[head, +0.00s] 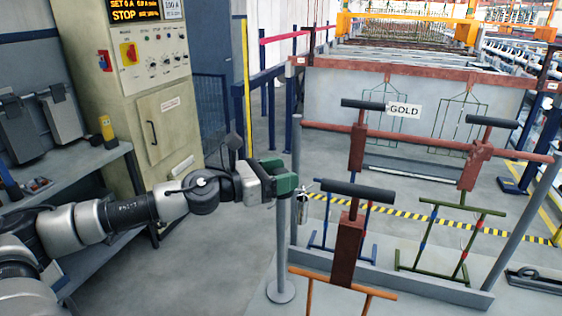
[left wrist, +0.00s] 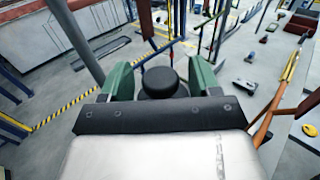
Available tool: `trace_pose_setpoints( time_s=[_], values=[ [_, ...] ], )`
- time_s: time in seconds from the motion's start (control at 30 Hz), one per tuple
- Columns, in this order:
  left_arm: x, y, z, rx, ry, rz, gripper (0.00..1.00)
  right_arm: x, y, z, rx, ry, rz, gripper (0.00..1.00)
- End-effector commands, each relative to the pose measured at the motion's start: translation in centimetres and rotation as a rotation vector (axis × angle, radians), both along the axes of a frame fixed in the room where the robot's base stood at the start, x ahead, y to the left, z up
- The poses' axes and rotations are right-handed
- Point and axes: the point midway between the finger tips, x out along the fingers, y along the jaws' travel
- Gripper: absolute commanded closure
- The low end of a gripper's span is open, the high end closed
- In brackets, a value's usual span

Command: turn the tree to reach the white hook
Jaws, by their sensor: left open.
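The nearest tree has a brown spine (head: 347,250), a black handle bar (head: 358,190) on top and orange arms (head: 330,283) low down. My left gripper (head: 296,186) has green fingers and is open at the left end of this bar. In the left wrist view the bar's round black end (left wrist: 160,82) shows between the open fingers (left wrist: 162,78). I cannot tell whether they touch it. Behind are a tree with blue arms (head: 366,230) and one with green arms (head: 425,225). I cannot make out a white hook. My right gripper is not in view.
A red-brown rail (head: 420,143) on grey posts carries the rear trees. A grey post (head: 283,235) stands close to my left gripper. A control cabinet (head: 150,120) and a workbench (head: 80,175) are at the left. The floor between them and the post is clear.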

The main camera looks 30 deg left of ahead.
Motion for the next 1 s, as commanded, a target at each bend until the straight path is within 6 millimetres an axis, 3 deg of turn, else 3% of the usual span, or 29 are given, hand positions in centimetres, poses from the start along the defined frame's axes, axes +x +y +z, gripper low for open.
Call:
trace_pose_setpoints(
  time_s=[0.33, 0.73, 1.0],
  values=[
    [0.07, -0.09, -0.05, 0.001, -0.001, 0.000, 0.40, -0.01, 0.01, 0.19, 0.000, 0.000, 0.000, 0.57],
    [0.07, -0.08, -0.01, 0.001, -0.001, 0.000, 1.00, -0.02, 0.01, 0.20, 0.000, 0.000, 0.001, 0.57],
    [0.09, -0.05, -0.25, 0.000, -0.001, -0.021, 1.00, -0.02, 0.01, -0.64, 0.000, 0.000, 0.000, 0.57]
  ],
)
